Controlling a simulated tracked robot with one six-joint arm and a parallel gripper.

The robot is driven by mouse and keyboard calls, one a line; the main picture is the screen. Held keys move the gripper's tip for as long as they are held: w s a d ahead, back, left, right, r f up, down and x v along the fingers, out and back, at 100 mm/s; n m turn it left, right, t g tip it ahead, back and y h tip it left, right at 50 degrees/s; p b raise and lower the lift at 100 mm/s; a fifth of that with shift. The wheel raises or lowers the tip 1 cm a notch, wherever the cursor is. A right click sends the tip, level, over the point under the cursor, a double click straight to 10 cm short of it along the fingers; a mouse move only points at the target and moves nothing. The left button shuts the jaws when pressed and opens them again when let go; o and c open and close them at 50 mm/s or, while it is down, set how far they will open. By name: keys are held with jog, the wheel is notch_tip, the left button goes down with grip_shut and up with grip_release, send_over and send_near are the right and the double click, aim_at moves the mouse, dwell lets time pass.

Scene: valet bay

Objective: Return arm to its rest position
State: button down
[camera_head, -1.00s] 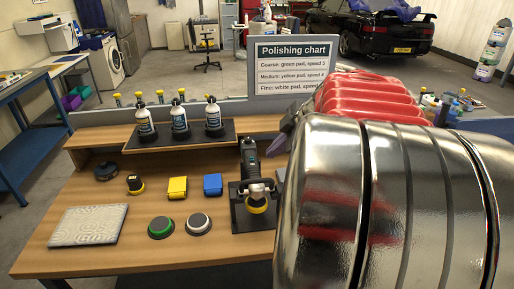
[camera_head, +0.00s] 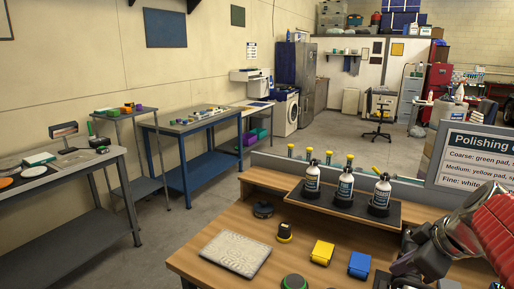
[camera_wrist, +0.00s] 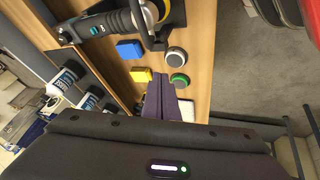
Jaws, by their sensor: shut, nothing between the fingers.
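My gripper (camera_wrist: 168,84) shows in the wrist view as two dark purple fingers drawn together, with nothing held. It is above the wooden workbench (camera_head: 212,272); its height over the top is hard to judge. In the head view my red and chrome arm is folded at the lower right, and the gripper's fingers cannot be made out there.
A polisher (camera_wrist: 118,22), a blue block (camera_head: 360,264), a yellow block (camera_head: 322,252), a green-rimmed pad (camera_head: 294,282) and a textured panel (camera_head: 235,252) lie on the bench. Spray bottles (camera_head: 345,186) stand on a raised shelf. A polishing chart (camera_head: 470,160) stands at right.

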jog(key=s+a+f+m, duration=0.2)
jog(key=s+a, duration=0.3)
jog(key=a, duration=0.4)
jog(key=s+a+f+m+h, duration=0.1)
jog(key=s+a+m, duration=0.4)
jog(key=a, duration=0.5)
jog(key=shift+a+f, duration=0.3)
jog(key=shift+f, duration=0.15)
